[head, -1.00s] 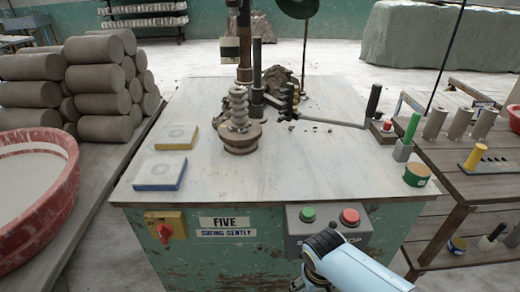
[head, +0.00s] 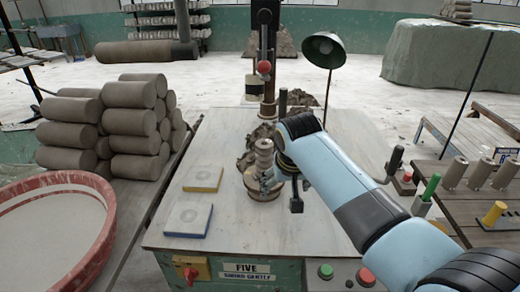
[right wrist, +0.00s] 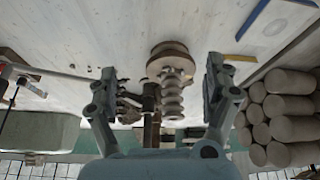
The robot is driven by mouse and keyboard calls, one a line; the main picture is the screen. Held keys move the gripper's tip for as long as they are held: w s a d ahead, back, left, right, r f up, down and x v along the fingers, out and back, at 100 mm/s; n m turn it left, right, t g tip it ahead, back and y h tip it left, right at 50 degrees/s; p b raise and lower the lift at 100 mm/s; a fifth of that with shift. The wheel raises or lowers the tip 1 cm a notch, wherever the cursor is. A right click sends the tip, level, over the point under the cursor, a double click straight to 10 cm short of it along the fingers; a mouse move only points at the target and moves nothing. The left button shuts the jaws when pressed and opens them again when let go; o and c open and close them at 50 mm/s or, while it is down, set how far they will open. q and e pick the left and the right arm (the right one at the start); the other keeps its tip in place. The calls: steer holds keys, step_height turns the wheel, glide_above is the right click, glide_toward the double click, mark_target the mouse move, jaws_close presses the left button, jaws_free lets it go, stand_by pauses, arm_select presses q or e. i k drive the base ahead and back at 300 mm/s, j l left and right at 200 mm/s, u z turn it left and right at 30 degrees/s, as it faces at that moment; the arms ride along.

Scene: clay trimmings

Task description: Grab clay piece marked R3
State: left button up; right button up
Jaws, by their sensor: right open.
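No R3 mark can be read on any clay in these views. A ribbed clay piece (head: 263,158) stands on a round brown base (head: 263,190) on the table; it also shows in the right wrist view (right wrist: 172,97). Behind it is a rough heap of clay trimmings (head: 247,152), partly hidden by the ribbed piece and my arm. My right gripper (head: 282,190) is over the table close to the ribbed piece. In the right wrist view the right gripper (right wrist: 160,70) is open, its fingers wide apart, with the ribbed piece visible between them. My left gripper is not in view.
A lamp (head: 324,50) and a column (head: 267,60) stand at the table's back. Yellow-edged (head: 203,179) and blue-edged (head: 188,218) slabs lie left. Clay cylinders (head: 130,125) and a red tub (head: 95,262) stand beyond. A black-handled lever (head: 395,160) is at right.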

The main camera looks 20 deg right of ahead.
mark_target(264, 150)
steer(key=i+l, duration=0.15)
steer(key=i, duration=0.3)
steer(key=i+l, duration=0.2)
steer(key=i, duration=0.25)
steer(key=j+u, duration=0.05)
